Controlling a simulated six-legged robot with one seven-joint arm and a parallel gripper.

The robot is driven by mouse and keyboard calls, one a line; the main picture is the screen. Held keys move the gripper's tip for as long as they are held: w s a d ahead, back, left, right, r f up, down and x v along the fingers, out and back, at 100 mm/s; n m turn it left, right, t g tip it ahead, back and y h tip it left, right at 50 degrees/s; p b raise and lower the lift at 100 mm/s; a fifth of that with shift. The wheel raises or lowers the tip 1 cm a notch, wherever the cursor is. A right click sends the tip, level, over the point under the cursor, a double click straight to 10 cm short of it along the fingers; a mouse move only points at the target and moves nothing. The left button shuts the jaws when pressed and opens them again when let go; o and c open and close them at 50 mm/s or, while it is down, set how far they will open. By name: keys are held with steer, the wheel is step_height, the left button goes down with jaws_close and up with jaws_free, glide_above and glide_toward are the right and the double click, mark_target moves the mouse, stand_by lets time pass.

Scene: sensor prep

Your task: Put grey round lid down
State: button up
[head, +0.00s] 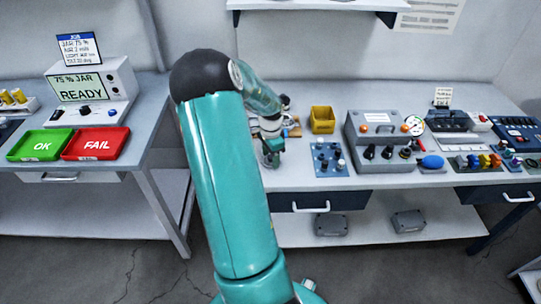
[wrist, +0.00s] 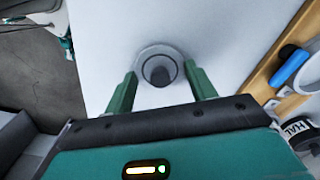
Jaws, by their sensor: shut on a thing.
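The grey round lid (wrist: 158,52) shows in the wrist view as a pale grey ring with a darker round knob at its middle. My gripper (wrist: 161,72) has its two green fingers on either side of the lid and is shut on it. Below the lid is the white bench top; I cannot tell whether the lid touches it. In the head view my gripper (head: 272,154) is over the left end of the right-hand bench (head: 290,177), and the lid cannot be made out there.
In the wrist view a wooden rack (wrist: 262,80) with a blue item (wrist: 290,67) and a labelled jar (wrist: 297,130) stands close on the right. In the head view a yellow bin (head: 322,120) and a blue knob panel (head: 328,159) lie right of my gripper.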

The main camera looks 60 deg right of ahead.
mark_target(270, 157)
steer(key=shift+f, duration=0.2)
steer(key=o, duration=1)
steer(key=shift+c, duration=0.2)
steer(key=shift+r, duration=0.1)
step_height(270, 157, up, 12)
steer(key=shift+w+r, duration=0.1)
steer(key=shift+r, duration=0.05)
